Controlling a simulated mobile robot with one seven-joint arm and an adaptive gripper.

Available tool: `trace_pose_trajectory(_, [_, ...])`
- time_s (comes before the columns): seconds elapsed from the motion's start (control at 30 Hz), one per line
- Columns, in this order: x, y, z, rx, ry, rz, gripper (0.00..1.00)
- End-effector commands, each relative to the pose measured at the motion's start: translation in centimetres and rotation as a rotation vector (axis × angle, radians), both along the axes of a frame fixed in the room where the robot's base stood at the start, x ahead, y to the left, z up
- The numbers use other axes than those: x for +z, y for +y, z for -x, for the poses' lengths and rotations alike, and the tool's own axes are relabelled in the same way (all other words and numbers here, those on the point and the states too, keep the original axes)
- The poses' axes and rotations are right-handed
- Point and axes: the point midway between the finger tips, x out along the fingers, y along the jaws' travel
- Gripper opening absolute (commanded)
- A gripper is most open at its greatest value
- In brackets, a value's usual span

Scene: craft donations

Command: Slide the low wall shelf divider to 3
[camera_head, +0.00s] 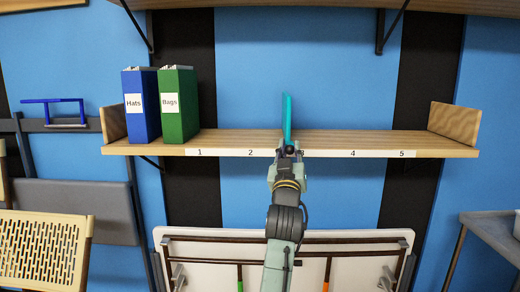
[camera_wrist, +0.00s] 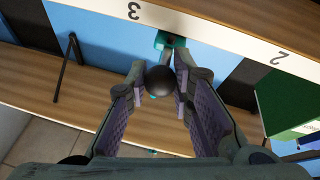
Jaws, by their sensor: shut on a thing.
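The teal divider (camera_head: 287,118) stands upright on the low wall shelf (camera_head: 330,140). Its teal front part (camera_wrist: 168,41) shows at the shelf edge in the wrist view, between the marks 3 (camera_wrist: 133,11) and 2 (camera_wrist: 279,58), nearer to 3. A dark round knob (camera_wrist: 160,80) is in front of that teal part. My gripper (camera_head: 288,152) is at the shelf's front edge, its fingers (camera_wrist: 160,88) closed around the knob. In the head view my gripper hides the 3, while 2 (camera_head: 250,153) and 4 (camera_head: 353,153) show on either side.
A blue Hats binder (camera_head: 141,115) and a green Bags binder (camera_head: 178,110) stand at the shelf's left end. The shelf top right of the divider is bare up to the wooden end piece (camera_head: 455,122). A folded white table (camera_head: 340,260) is below.

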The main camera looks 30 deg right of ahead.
Motion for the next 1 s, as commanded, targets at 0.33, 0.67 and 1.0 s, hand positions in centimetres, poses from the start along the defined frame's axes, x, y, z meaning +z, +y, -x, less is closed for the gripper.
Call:
trace_pose_trajectory(0.33, [-0.1,-3.3,2.2,0.002,0.001,0.000,0.00])
trace_pose_trajectory(0.67, [0.0,-3.4,2.2,0.003,0.000,0.000,0.00])
trace_pose_trajectory(1.0, [0.0,-3.4,2.2,0.003,0.000,0.000,0.39])
